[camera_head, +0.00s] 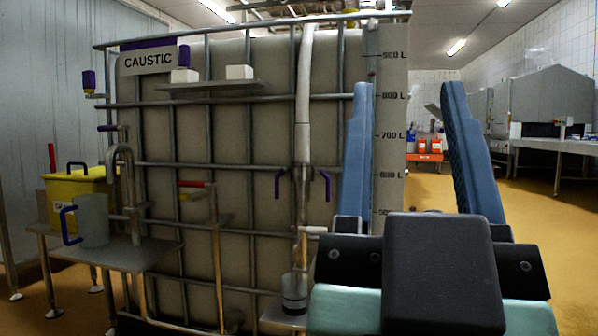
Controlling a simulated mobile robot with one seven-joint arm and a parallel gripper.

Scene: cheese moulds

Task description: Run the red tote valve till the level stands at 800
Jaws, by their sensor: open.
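A large caged tote (255,130) labelled CAUSTIC fills the left and middle of the view. A short red lever (192,184) sits on a pipe at its front, with an ochre length (218,265) below. A pale level scale (391,115) on the tote's right edge reads from 900 L at the top through 800 and 700 L downward. I cannot make out a liquid line against it. My gripper (408,90) is open, its two blue fingers pointing up, apart and empty. It is right of the red lever, and its left finger overlaps the scale's left edge in view.
A pale pipe (304,90) with purple handles (325,186) runs down the tote front to a small container (294,290). A grey jug (92,222) stands on a shelf (135,255) at left, before a yellow bin (75,197). Yellow floor (540,215) is open at right.

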